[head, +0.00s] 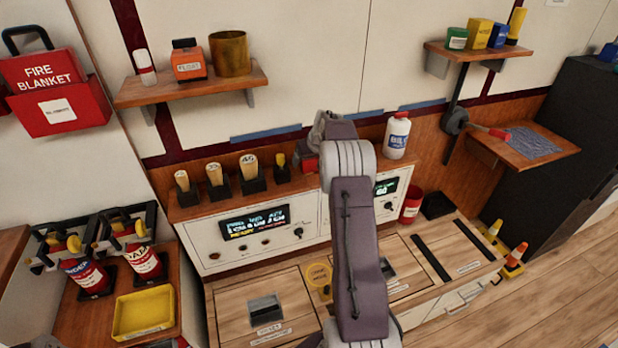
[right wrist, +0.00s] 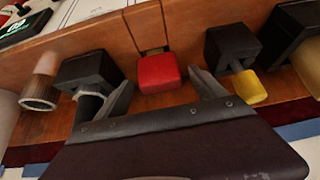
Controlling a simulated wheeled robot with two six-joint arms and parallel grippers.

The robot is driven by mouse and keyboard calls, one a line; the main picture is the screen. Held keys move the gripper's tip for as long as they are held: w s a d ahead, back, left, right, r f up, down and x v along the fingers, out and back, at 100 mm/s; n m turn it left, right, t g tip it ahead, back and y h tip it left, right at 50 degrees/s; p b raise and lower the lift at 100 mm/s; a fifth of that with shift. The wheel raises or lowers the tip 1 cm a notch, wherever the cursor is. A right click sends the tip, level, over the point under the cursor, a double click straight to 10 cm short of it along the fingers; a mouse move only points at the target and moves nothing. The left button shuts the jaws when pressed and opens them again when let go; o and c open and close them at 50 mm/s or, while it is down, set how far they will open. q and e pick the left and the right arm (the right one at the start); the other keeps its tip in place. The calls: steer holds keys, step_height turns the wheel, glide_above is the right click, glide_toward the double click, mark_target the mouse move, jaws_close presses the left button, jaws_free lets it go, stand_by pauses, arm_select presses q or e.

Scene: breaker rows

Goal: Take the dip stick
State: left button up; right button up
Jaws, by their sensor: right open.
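My right gripper (right wrist: 162,86) is open in the right wrist view. A red block-shaped handle (right wrist: 158,72) on a thin stem lies just beyond and between its fingertips, with a gap on both sides. A yellow-handled piece (right wrist: 250,88) stands in a black holder to the right, and a dark grey piece (right wrist: 90,104) in another black holder is beside the left finger. No label shows which is the dip stick. In the head view my right gripper (head: 321,130) is over the wooden ledge, and its arm hides part of it. My left gripper is not in view.
Several wooden-handled pegs (head: 249,168) stand in black holders on the ledge, left of the yellow handle (head: 280,161). A white bottle (head: 397,136) stands to the right. A shelf (head: 190,88) hangs above. Control panels and a wooden counter (head: 236,306) lie below.

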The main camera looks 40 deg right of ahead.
steer(key=shift+s+a+r, duration=0.1)
steer(key=c, duration=0.7)
jaws_close()
steer(key=shift+r, duration=0.1)
